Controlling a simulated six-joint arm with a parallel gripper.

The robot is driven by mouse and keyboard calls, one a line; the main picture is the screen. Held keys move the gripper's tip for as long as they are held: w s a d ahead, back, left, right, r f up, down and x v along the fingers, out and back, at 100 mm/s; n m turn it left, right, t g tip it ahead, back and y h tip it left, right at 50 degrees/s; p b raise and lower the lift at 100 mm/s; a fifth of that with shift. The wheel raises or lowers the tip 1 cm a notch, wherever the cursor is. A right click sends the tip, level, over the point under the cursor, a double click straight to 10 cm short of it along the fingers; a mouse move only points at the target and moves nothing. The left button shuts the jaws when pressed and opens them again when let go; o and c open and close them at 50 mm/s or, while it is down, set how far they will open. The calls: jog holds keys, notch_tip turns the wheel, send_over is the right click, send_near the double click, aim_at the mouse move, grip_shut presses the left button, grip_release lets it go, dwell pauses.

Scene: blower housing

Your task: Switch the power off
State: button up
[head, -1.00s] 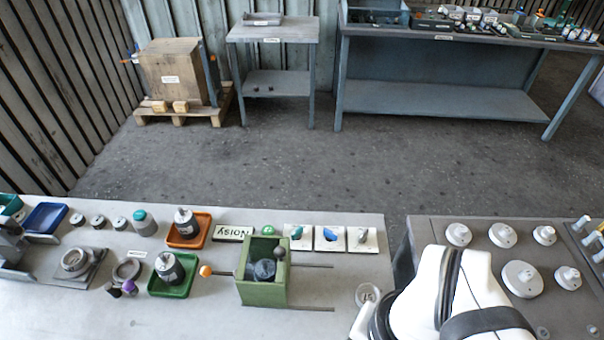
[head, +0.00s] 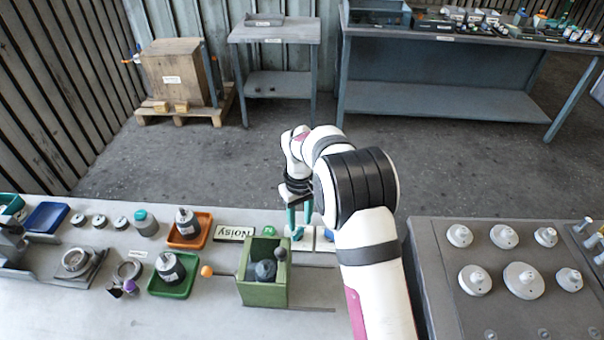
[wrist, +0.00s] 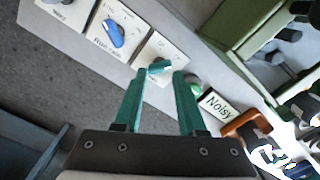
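Three switch plates stand in a row on the bench. The plate with the teal knob (wrist: 160,66) is nearest the green button. The middle one has a blue knob (wrist: 112,33), and the far one a grey knob at the wrist view's upper edge. I cannot clearly read the teal knob's label, so I cannot tell which switch is the power. My gripper (wrist: 164,76) is open, its two teal fingers pointing down over the teal knob. The knob shows between and just beyond the fingertips; contact is unclear. In the head view my gripper (head: 299,224) partly hides the plates.
A green button (wrist: 193,81) and a "Noisy" sign (wrist: 219,106) sit beside the teal switch. A green open box (head: 264,290) with rods stands in front. Orange (head: 206,226) and green (head: 184,291) trays hold motors at left. A grey table with white discs (head: 430,235) is at right.

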aim_at(298, 231)
jog(key=shift+w+a+f, duration=0.2)
jog(key=shift+f, duration=0.2)
jog(key=shift+w+a+f, duration=0.15)
jog(key=shift+f, duration=0.2)
notch_tip(298, 231, down, 2)
jog(key=shift+f+m, duration=0.3)
jog(key=shift+f, duration=0.05)
jog(key=m, duration=0.6)
jog(key=shift+s+f, duration=0.1)
jog(key=m, duration=0.5)
jog(key=shift+m, duration=1.1)
jog(key=shift+f, duration=0.65)
